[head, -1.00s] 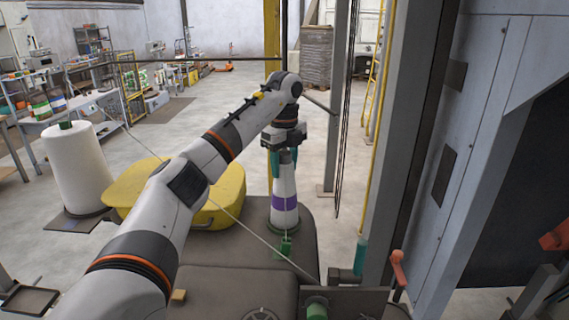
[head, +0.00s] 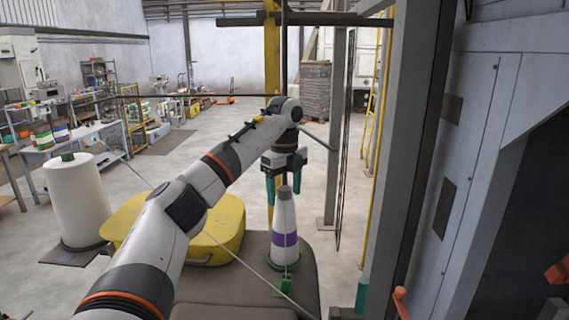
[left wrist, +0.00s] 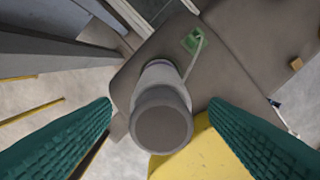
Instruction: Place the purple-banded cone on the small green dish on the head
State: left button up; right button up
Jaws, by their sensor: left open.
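The purple-banded cone (head: 285,222), pale grey with a purple band, stands upright on the dark grey head (head: 237,287). A thin green rim, the small green dish (head: 285,267), shows around its base; the cone hides the rest. My left gripper (head: 284,199) is open above the cone, its teal fingers on either side of the narrow tip with gaps showing. In the left wrist view the cone's round grey top (left wrist: 162,127) lies between the spread fingers of the left gripper (left wrist: 162,102). My right gripper is not in view.
A small green block (head: 286,286) with a thin pale rod sits in front of the cone. A yellow rounded case (head: 215,225) lies to its left. A white roll (head: 78,203) stands further left. Grey posts and a panelled wall (head: 480,140) close off the right.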

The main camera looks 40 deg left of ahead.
pick_arm(q)
notch_tip(320, 180, up, 10)
jog(key=shift+f, duration=0.25)
jog(key=shift+f, duration=0.15)
dwell(0.6)
